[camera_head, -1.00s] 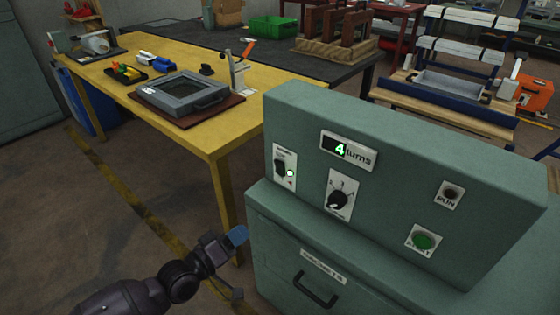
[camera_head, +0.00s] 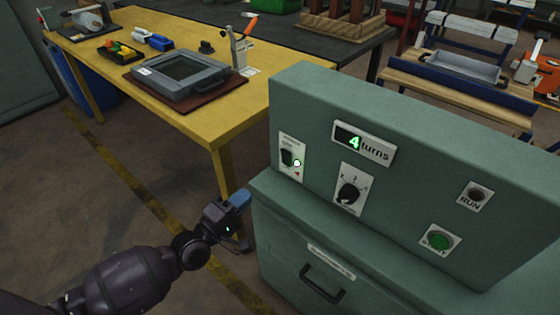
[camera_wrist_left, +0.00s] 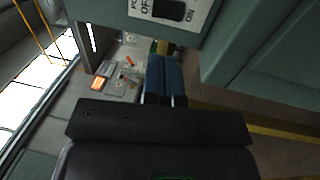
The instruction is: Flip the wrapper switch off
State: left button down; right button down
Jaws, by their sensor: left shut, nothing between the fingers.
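The wrapper's green control box (camera_head: 400,140) stands on a green cabinet (camera_head: 290,225). The power switch (camera_head: 287,157) is a black rocker on a white plate at the box's left, with a lit white indicator beside it. In the left wrist view the switch (camera_wrist_left: 168,10) shows at the top edge, its plate marked OFF and ON. My left gripper (camera_head: 240,199) is below and left of the switch, apart from it. Its blue fingers (camera_wrist_left: 165,78) are together and empty, pointing toward the panel. My right gripper is not in view.
The panel also has a display reading 4 turns (camera_head: 364,144), a rotary knob (camera_head: 348,193), a RUN lamp (camera_head: 476,195) and a green START button (camera_head: 438,241). A yellow table (camera_head: 205,120) stands behind at left. The floor left of the cabinet is open.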

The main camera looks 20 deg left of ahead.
aim_at(286, 155)
pick_arm(q)
jog(key=x, duration=1.3)
jog(key=shift+a, duration=0.1)
jog(key=shift+w+d+b, duration=0.2)
jog(key=shift+w+b, duration=0.1)
jog(key=shift+w, duration=0.2)
jog(key=shift+w+r, duration=0.1)
jog(key=shift+w+d+r, duration=0.1)
jog(key=shift+w, duration=0.05)
